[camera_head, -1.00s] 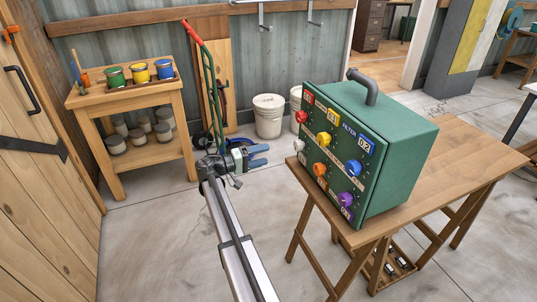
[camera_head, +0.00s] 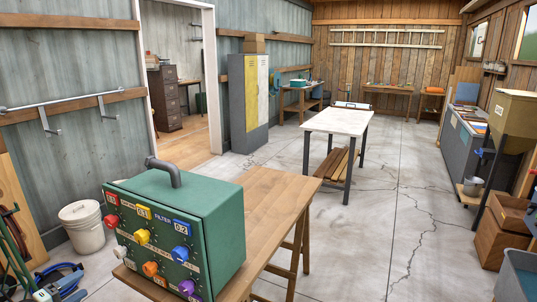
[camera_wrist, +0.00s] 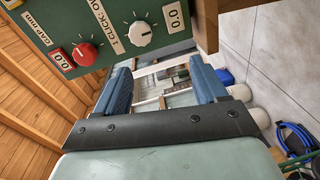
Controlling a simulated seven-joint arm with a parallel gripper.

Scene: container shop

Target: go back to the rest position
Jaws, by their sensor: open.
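My gripper (camera_wrist: 162,85) is open in the wrist view, with its blue fingers apart and nothing held between them. In the head view my gripper (camera_head: 70,284) shows only partly, at the lower left edge, left of the green box. The green control box (camera_head: 185,222) stands upright on a wooden trestle table (camera_head: 275,195), its front covered with coloured knobs. In the wrist view the box front (camera_wrist: 110,45) is at the top, with a red knob (camera_wrist: 86,54) and a white knob (camera_wrist: 140,33) ahead of the fingers. No contact with the box is visible.
A white bucket (camera_head: 83,228) and a blue hose (camera_head: 50,270) are on the floor at the left. A pale-topped table (camera_head: 337,121) stands in mid-room. Grey bins (camera_head: 462,142) and a hopper (camera_head: 510,120) line the right. The concrete floor between is open.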

